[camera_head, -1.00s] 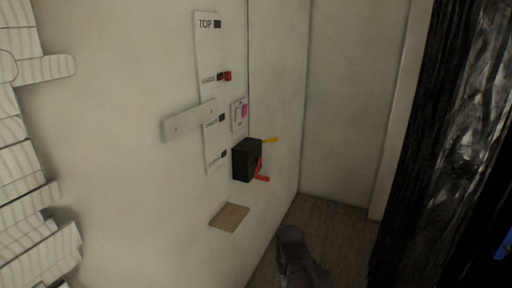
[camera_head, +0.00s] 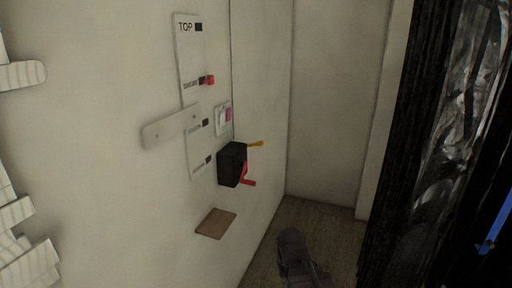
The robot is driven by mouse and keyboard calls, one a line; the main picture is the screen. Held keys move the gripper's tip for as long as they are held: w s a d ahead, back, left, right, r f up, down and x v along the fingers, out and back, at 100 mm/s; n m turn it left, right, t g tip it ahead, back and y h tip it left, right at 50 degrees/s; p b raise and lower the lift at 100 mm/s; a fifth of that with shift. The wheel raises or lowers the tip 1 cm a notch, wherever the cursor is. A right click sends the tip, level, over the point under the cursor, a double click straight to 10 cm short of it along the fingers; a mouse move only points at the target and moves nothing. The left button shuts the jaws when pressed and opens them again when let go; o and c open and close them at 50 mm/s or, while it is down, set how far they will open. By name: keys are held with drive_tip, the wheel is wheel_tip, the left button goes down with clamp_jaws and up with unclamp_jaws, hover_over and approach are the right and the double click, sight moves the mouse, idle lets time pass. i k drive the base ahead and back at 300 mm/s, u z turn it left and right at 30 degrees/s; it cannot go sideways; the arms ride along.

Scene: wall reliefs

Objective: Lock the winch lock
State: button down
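A black winch box (camera_head: 231,164) is fixed to the pale wall, near the middle of the head view. A red crank handle (camera_head: 246,178) sticks out from its right side. A yellow lever (camera_head: 255,144) points right from its upper edge; it may be the lock, but I cannot tell for sure. My gripper (camera_head: 292,240) seems to be the dark shape at the bottom, below and to the right of the winch and apart from it. Its fingers cannot be made out.
A labelled panel (camera_head: 188,60) with a red marker (camera_head: 210,79) is above the winch. A pale plate (camera_head: 170,128) and a small brown ledge (camera_head: 215,223) stick out from the wall. White slats (camera_head: 20,215) are at left, a dark curtain (camera_head: 400,150) at right. Floor (camera_head: 325,225) shows between.

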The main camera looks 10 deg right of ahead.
sight(259, 143)
drive_tip(key=i, duration=0.9)
drive_tip(key=u, duration=0.05)
